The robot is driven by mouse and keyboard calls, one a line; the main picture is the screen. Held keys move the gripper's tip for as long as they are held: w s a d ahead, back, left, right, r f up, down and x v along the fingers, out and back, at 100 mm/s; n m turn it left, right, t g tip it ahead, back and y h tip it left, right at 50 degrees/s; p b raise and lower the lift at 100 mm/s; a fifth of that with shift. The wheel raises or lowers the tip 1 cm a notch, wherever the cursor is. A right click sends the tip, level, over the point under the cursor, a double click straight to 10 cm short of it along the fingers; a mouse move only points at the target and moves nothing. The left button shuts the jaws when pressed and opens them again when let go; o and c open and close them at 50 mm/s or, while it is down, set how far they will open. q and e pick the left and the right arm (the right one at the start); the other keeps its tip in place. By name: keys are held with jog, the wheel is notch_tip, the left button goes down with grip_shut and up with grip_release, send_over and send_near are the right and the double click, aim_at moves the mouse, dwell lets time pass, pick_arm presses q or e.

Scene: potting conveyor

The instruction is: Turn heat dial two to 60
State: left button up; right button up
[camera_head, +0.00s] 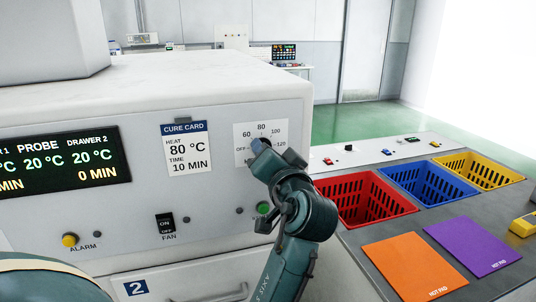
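The heat dial (266,143) on the white machine's front panel sits under a printed scale (262,126) reading OFF, 60, 80, 100 and 120. My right gripper (275,152) is in front of the dial, its two fingertips apart on either side of the knob. Most of the knob and its pointer are hidden, so I cannot tell its setting or whether the fingers press on it. The display (65,161) shows DRAWER 2 at 20 °C and 0 MIN. A drawer (185,288) marked 2 is below. My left gripper is out of view.
A cure card (187,150) reads heat 80 °C, time 10 min. The panel has a fan switch (165,223), a yellow alarm knob (70,240) and a green button (263,208). Red (365,205), blue (428,187) and yellow (480,172) baskets and orange (414,266) and purple (472,245) hot pads are right.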

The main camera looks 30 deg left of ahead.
dwell(0.4)
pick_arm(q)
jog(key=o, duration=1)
